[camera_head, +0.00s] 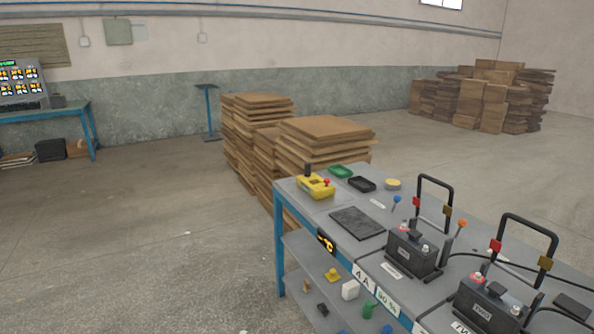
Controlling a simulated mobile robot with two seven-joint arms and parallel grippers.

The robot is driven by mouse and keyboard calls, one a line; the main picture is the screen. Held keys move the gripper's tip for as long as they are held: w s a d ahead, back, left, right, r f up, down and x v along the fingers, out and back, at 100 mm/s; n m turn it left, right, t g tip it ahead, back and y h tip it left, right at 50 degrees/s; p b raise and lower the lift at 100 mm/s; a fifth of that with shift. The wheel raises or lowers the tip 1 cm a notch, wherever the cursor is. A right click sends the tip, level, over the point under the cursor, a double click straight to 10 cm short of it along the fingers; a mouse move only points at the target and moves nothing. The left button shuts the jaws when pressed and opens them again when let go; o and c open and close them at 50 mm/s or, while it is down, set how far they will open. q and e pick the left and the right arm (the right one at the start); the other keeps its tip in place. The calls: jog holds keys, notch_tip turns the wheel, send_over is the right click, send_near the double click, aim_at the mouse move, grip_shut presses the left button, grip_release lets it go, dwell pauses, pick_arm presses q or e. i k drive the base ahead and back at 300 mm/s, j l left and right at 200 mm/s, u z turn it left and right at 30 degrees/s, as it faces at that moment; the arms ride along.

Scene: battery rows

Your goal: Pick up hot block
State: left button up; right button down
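Neither of my grippers is in view. I cannot tell for sure which thing is the hot block. Two dark battery-like blocks stand on the grey-topped blue bench (285,215) at the right: one nearer the middle (402,256) and one at the lower right (480,307). Each has a tall black handle frame with red and brown clips behind it. A flat dark pad (357,223) lies on the bench left of the blocks. A black sign with yellow marks (325,243) is on the bench's front edge.
Stacked brown boards (325,127) stand behind.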

aim_at(488, 304)
jog(key=z, duration=1.45)
jog(key=i+j+z, duration=0.1)
jog(key=j, duration=0.25)
jog(key=i+j, duration=0.25)
jog(key=j+z, duration=0.05)
jog(key=j, duration=0.05)
